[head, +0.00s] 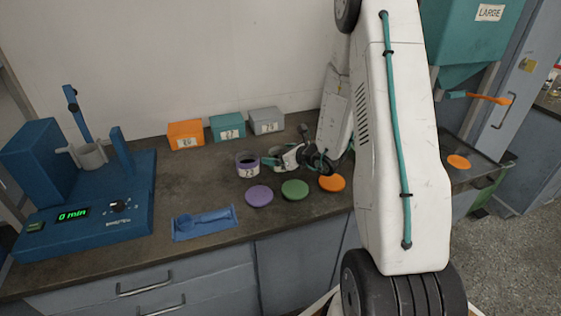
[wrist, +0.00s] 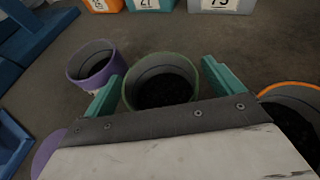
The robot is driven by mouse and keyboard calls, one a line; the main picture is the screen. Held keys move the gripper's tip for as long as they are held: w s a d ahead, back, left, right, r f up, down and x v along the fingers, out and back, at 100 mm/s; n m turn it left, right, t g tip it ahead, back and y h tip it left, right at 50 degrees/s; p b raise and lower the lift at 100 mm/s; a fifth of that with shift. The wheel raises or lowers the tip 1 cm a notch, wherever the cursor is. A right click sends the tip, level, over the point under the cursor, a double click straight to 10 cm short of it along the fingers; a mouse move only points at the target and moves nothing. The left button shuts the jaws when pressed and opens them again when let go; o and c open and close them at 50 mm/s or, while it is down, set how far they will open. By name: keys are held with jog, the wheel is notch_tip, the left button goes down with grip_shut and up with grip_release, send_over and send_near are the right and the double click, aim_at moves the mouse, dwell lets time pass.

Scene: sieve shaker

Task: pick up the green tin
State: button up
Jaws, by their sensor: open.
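The green tin (wrist: 160,57) is an open round tin with a green rim and dark contents. It stands upright on the bench in the wrist view. My gripper (wrist: 163,74) is open, with one teal finger on the left of the tin and one on the right. I cannot tell whether either finger touches it. In the head view my gripper (head: 292,159) is low over the bench and largely hides the green tin.
A purple tin (head: 247,170) stands left of my gripper; an orange-rimmed tin (wrist: 292,92) stands to the right. Purple (head: 259,196), green (head: 295,189) and orange (head: 332,183) lids lie in front. Labelled boxes (head: 227,127) are behind. A blue shaker (head: 85,195) stands left.

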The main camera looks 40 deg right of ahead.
jog(key=c, duration=1.1)
jog(key=shift+r, duration=0.1)
